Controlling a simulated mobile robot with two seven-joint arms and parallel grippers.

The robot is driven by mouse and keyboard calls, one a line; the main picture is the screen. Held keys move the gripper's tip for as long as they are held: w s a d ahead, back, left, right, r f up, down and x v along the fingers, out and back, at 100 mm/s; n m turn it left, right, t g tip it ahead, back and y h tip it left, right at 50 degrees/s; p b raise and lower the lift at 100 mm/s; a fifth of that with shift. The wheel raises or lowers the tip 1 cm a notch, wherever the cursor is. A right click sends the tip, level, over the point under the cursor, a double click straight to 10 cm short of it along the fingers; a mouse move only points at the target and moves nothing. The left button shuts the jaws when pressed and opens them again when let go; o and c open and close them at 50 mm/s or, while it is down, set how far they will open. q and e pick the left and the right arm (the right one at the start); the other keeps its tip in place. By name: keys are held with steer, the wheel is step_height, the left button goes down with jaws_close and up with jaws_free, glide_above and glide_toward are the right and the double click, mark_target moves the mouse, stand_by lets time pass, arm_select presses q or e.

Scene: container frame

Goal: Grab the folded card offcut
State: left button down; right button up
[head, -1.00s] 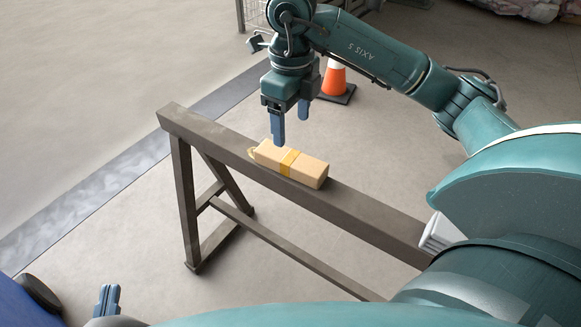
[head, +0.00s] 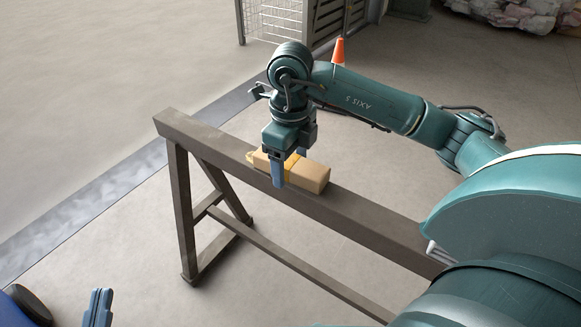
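The folded card offcut (head: 315,175) is a tan cardboard bundle with a yellow band around its middle. It lies along the top of a brown trestle beam (head: 375,222). My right gripper (head: 288,170) points down over it, with one blue finger in front of the offcut and the other at its far side, partly hidden. The fingers are apart and straddle the offcut near its yellow band; whether they touch it is not clear. My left gripper (head: 98,307) is at the bottom left, away from the beam, with its fingers together and nothing visible between them.
The trestle's legs (head: 180,215) and lower rail (head: 290,262) stand below the beam. An orange cone (head: 338,52) shows behind my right arm. A wire cage (head: 272,22) and wrapped bundles (head: 520,14) are at the back.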

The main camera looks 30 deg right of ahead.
steer(key=c, duration=1)
